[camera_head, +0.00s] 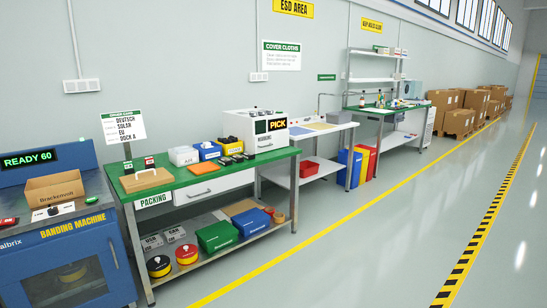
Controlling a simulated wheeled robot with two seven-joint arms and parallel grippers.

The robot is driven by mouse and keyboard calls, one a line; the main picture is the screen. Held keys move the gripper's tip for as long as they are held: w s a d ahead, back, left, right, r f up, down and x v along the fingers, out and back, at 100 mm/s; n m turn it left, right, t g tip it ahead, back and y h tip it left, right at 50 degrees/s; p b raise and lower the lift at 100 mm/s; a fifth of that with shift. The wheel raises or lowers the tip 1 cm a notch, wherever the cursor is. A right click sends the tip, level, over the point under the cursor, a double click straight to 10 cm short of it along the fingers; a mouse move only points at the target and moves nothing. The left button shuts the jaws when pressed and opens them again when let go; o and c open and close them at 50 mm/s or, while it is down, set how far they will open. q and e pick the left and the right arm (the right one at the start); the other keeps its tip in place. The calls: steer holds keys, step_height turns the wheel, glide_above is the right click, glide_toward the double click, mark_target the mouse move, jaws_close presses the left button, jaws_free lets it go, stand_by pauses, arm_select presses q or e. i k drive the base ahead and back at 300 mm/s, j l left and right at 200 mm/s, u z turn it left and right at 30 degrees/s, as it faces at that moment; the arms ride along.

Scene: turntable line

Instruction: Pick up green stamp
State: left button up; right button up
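A small dark item with a green face (128,166), which looks like the green stamp, stands at the back left of the green-topped packing bench (221,173). A similar item with a red face (150,162) stands just to its right. Both are behind a wooden board (134,184) with a white handle-like arch on it. They are too small in this view to make out their shape clearly. Neither of my grippers is in view.
A blue banding machine (68,262) with an open carton (54,187) stands left of the bench. White, blue and yellow bins (184,156) and a white machine marked PICK (256,131) stand along the bench. The floor (380,220) in front is clear.

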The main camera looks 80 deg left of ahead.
mark_target(128, 166)
steer(key=u, duration=3.8)
steer(key=i+u, duration=0.4)
steer(key=i, duration=0.6)
steer(key=i+l+u, duration=0.25)
steer(key=l+u, duration=0.15)
steer(key=l, duration=0.3)
steer(key=i+l+u, duration=0.2)
steer(key=l+u, duration=0.25)
steer(key=l, duration=0.35)
steer(key=l+u, duration=0.4)
steer(key=l, duration=0.35)
steer(key=l+u, duration=0.45)
steer(key=l, duration=0.4)
steer(key=k, duration=0.05)
